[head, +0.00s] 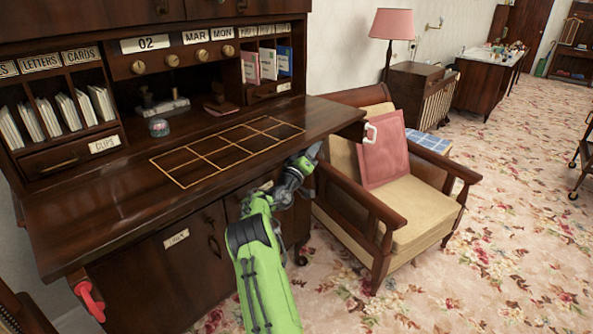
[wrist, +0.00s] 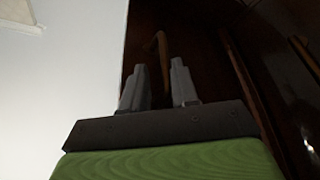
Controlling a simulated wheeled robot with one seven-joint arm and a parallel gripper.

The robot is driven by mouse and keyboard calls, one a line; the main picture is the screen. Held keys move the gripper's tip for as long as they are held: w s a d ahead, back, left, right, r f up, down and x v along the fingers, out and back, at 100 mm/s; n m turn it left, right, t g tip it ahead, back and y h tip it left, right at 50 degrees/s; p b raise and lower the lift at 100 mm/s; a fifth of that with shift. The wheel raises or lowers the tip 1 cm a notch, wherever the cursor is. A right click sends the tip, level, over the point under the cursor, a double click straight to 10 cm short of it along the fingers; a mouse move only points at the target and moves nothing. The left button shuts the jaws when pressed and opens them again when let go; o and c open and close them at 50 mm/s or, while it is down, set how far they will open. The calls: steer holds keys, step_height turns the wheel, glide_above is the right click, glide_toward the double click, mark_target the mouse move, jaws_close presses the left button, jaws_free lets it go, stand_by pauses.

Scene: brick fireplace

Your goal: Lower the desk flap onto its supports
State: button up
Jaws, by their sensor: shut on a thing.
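The dark wooden desk flap (head: 120,209) lies down, looking level, with a gold grid on its top. A support with a red handle (head: 90,299) shows below its front left corner. A white handle (head: 371,132) sits on a dark block at its right end. My gripper (head: 312,152) is at the flap's front edge, right of the middle, its fingertips mostly hidden. In the wrist view my gripper (wrist: 160,72) has its two grey fingers around a brown curved piece (wrist: 163,50); I cannot tell what it belongs to. Contact between flap and supports is hidden.
Pigeonholes (head: 60,100) and small drawers stand behind the flap. A wooden armchair (head: 415,215) with a pink cushion (head: 384,150) stands close on the right. Open floral carpet (head: 510,220) lies beyond it. A stamp rack (head: 165,106) stands at the back.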

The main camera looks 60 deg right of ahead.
steer(key=v, duration=1.2)
steer(key=shift+s, duration=0.2)
steer(key=shift+a+f, duration=0.1)
stand_by(0.6)
